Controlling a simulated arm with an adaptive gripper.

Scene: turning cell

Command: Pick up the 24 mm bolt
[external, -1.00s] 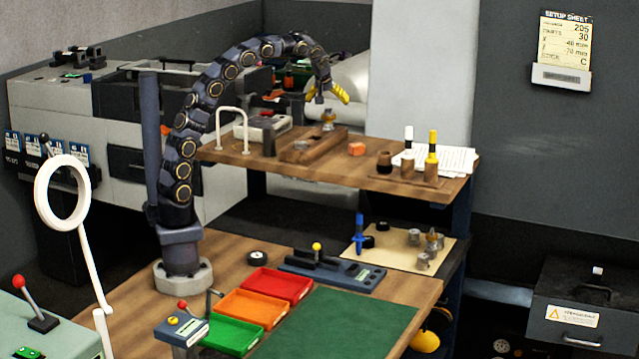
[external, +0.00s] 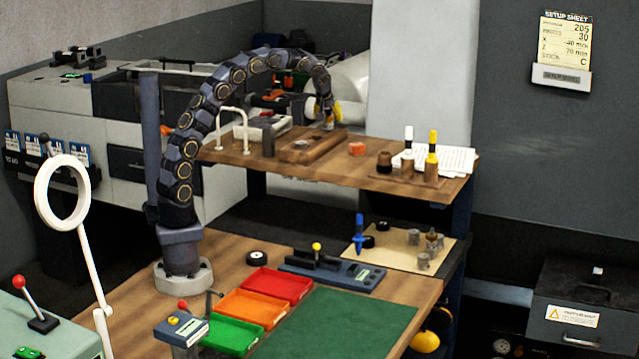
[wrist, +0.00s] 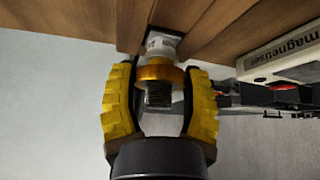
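The bolt, with a dark thread, a gold collar (wrist: 160,73) and a pale grey head, stands upright at the wooden block (external: 314,145) on the upper shelf. In the external view only its lower part (external: 328,126) shows below my fingers. My gripper (wrist: 160,85) has its yellow fingers on either side of the collar, and they appear to press on it from both sides. The threaded end points toward the wrist camera. In the external view my gripper (external: 329,112) is low over the right end of the block. The bolt's size cannot be read.
Several metal parts (external: 424,260) lie on a tan sheet below.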

